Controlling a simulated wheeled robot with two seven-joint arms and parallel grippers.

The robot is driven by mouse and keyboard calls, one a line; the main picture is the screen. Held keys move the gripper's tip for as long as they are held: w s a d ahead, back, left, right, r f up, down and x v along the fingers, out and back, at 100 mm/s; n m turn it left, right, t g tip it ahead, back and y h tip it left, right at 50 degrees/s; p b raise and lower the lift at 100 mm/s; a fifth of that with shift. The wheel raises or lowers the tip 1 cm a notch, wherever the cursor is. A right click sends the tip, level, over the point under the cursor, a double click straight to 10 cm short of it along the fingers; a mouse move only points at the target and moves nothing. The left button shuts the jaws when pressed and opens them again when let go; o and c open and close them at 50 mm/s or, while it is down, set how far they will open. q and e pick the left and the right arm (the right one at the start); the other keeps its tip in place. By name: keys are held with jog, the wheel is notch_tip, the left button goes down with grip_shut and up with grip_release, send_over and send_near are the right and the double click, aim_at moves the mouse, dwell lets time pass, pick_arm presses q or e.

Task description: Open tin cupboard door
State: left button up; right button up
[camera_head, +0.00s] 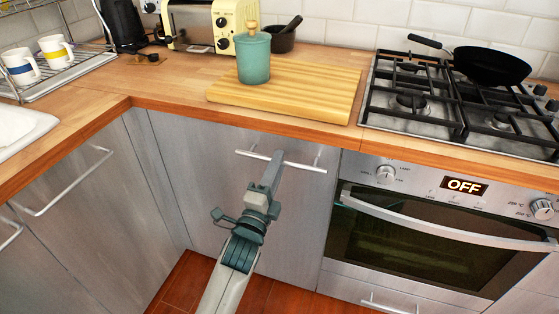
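The tin cupboard door (205,185) is a grey brushed-metal front under the wooden counter, left of the oven. It looks closed, flush with the fronts around it. Its handle (306,167) is a thin horizontal metal bar near the top edge. My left gripper (275,163) reaches up from below, with its fingertips at the middle of this bar. The fingers overlap in this view, so I cannot tell whether they are shut on the bar. The gripper and arm hide part of the door. My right gripper is not in view.
The oven (420,245) with its own bar handle stands right of the door. Another grey front (75,205) with a handle meets it at the left corner. On the counter are a cutting board (310,95), a teal canister (253,60) and a gas hob (400,105).

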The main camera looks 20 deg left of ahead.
pick_arm(q)
jog(key=shift+x, duration=0.9)
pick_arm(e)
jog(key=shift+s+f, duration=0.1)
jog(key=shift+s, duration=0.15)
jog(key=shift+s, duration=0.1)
pick_arm(q)
grip_shut()
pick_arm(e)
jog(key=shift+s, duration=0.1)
